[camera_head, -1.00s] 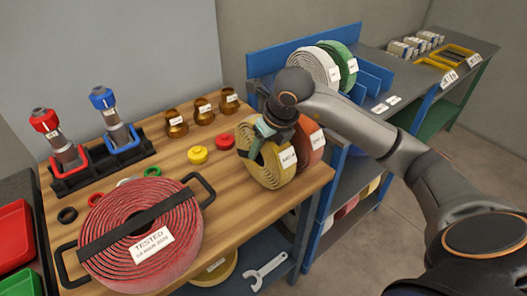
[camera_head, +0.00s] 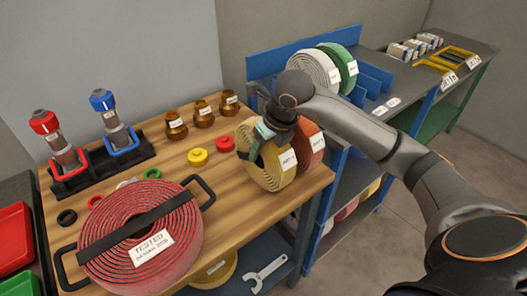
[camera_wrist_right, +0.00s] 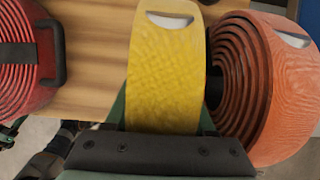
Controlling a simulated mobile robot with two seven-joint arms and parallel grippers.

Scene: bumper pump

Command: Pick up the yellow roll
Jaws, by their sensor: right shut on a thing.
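The yellow roll (camera_head: 272,172) stands on edge near the right end of the wooden bench top, with a white label on its front. My right gripper (camera_head: 262,138) reaches down onto its upper part and is shut on it. In the right wrist view the yellow roll (camera_wrist_right: 166,70) sits between the two green-edged fingers, one on each flat side. The roll appears to be still on the bench; I cannot see a gap below it. My left gripper is not in view.
An orange roll (camera_head: 308,150) stands close beside the yellow one on its right. A large red roll (camera_head: 120,220) lies flat in a handled carrier at front left. Brass fittings (camera_head: 203,117) and yellow and red caps (camera_head: 197,156) stand behind. A blue rack (camera_head: 290,48) is beyond.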

